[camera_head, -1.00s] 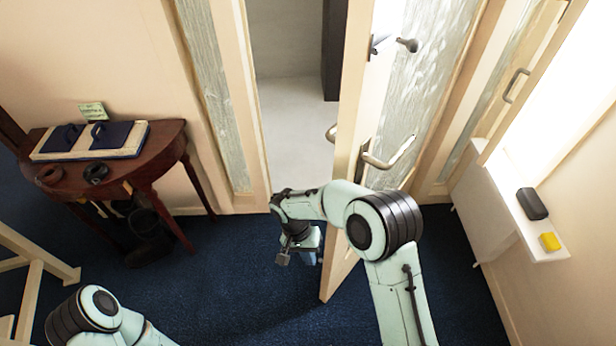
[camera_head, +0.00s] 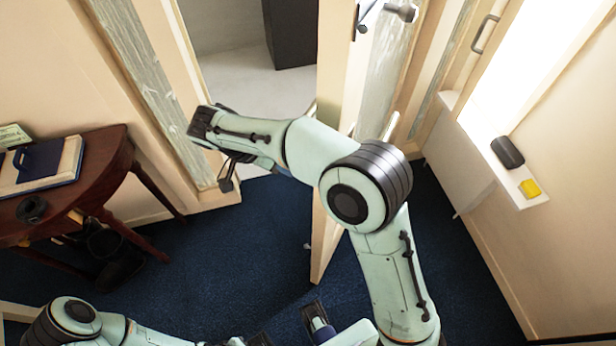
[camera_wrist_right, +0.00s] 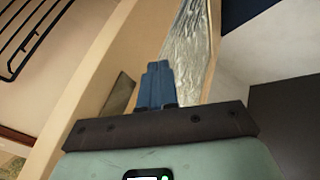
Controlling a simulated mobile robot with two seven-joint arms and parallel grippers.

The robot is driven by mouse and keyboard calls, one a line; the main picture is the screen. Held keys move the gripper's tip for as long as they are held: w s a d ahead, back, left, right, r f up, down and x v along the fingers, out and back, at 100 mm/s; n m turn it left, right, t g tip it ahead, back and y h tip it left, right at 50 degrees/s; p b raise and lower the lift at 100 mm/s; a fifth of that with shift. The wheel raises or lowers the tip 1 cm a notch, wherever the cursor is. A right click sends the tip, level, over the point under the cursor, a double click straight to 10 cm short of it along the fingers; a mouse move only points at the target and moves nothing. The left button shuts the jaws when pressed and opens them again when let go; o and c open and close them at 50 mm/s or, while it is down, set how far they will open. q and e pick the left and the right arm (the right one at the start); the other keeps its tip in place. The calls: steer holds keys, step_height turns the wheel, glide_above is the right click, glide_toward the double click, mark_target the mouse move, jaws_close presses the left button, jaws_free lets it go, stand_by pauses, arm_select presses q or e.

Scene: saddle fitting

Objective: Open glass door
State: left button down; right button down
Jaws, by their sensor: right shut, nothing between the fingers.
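The glass door (camera_head: 325,235) stands ajar, a cream-framed leaf with textured glass (camera_head: 390,75); its bottom corner is over the blue carpet. A lever handle (camera_head: 390,127) shows partly behind my right arm. My right arm reaches across in front of the door, and its gripper is left of the leaf, at the doorway. In the right wrist view my right gripper (camera_wrist_right: 158,75) has its blue fingers together, empty, in front of a cream frame and a textured glass strip (camera_wrist_right: 190,45). My left gripper (camera_head: 319,323) shows in part at the bottom edge; its jaws are unclear.
A dark wooden table (camera_head: 95,180) with a blue-and-cream tray stands left. A window sill (camera_head: 510,175) at right holds a dark case (camera_head: 507,151) and a yellow block (camera_head: 530,188). Pale floor (camera_head: 250,85) and a dark block (camera_head: 290,35) lie beyond the doorway.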

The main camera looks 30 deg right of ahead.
arm_select(q)
steer(key=shift+f, duration=0.35)
arm_select(e)
steer(key=shift+s+d+f, duration=0.35)
steer(key=shift+s+d, duration=0.3)
steer(key=shift+s+d+f, duration=0.4)
steer(key=shift+s+d, duration=0.2)
steer(key=shift+s+d+f, duration=0.35)
steer(key=shift+s+d, duration=0.3)
arm_select(q)
steer(key=shift+s, duration=0.1)
arm_select(e)
steer(key=shift+d, duration=0.1)
